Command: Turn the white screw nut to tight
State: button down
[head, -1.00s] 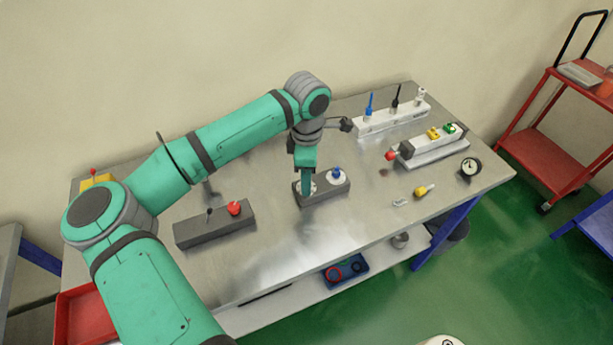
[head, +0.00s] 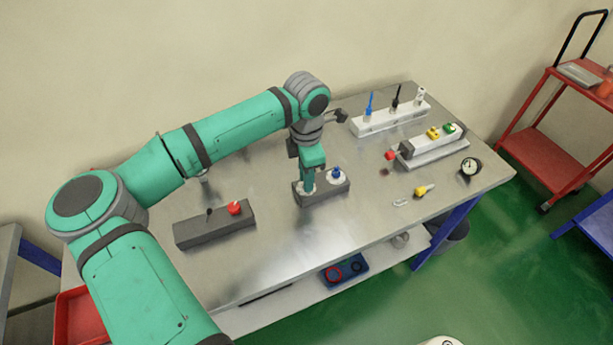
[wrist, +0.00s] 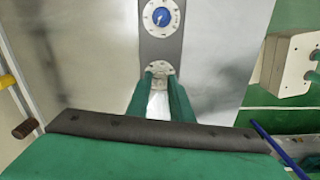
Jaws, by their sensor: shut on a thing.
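A dark grey block (head: 321,196) stands on the table with two round white dials on top. The right dial (head: 337,177) carries a blue nut (head: 336,172); the wrist view also shows the blue nut (wrist: 161,16). My gripper (head: 307,190) points down at the left dial and covers much of it. In the wrist view my gripper (wrist: 161,82) has its two green fingers close together at the second dial (wrist: 160,68). It is shut on the white screw nut, which the fingers mostly hide. The nut's exact angle cannot be read.
A grey block with a red knob (head: 234,208) stands to the left. A white rack (head: 390,118) stands at the back right, near a block with yellow and green parts (head: 434,145). A gauge (head: 470,167) and a yellow-tipped item (head: 424,190) lie right. The front table middle is clear.

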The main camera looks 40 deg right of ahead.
jog(key=n, duration=0.3)
jog(key=shift+w+a+n, duration=0.1)
jog(key=shift+a+n, duration=0.05)
jog(key=shift+n, duration=0.15)
jog(key=n, duration=0.4)
jog(key=shift+n, duration=0.3)
jog(key=n, duration=0.4)
jog(key=shift+n, duration=2)
jog(key=c, duration=1.6)
grip_release()
notch_tip(320, 180, up, 11)
jog(key=shift+f, duration=0.1)
